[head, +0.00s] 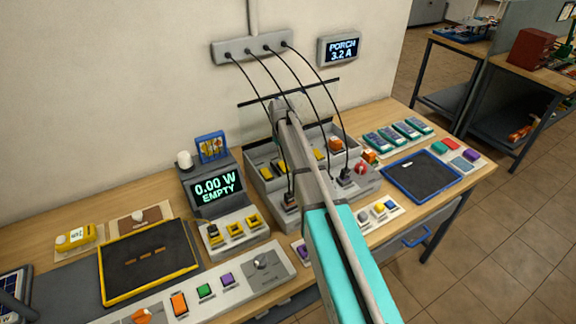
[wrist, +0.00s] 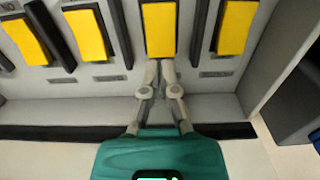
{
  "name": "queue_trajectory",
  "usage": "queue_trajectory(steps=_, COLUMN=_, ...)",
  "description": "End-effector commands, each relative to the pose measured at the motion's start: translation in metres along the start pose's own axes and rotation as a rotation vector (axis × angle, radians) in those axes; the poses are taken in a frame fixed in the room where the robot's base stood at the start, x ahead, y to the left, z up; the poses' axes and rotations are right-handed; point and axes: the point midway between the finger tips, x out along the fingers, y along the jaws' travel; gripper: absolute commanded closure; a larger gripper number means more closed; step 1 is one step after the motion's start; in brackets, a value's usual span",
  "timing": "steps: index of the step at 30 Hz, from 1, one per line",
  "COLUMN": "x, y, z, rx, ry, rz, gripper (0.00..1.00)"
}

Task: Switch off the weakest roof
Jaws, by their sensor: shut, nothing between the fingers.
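The wall display (head: 340,49) reads "PORCH 3.2 A". A grey bin-like unit (head: 262,188) on the bench holds several yellow pieces, partly hidden behind my arm. In the wrist view, several yellow blocks stand in a row in grey slots, with small labels below them that I cannot read. My gripper (wrist: 159,66) is shut and empty, its tips at the lower edge of one yellow block (wrist: 158,28); I cannot tell whether they touch. Another yellow block (wrist: 235,27) is to its right and one (wrist: 87,33) to its left. My gripper is hidden in the head view.
Black cables run from a wall strip (head: 250,47) down past my arm to the unit. A meter (head: 214,188) reads "0.00 W EMPTY". A yellow-rimmed tray (head: 103,286) is at left, a blue-rimmed tray (head: 386,184) at right. A button panel (head: 262,283) lies in front.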

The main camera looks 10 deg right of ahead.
Motion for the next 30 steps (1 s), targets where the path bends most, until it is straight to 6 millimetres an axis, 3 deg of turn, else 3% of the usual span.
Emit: queue_trajectory(steps=30, x=0.011, y=0.0, z=0.0, rx=0.0, ry=0.0, rz=0.0, gripper=1.0)
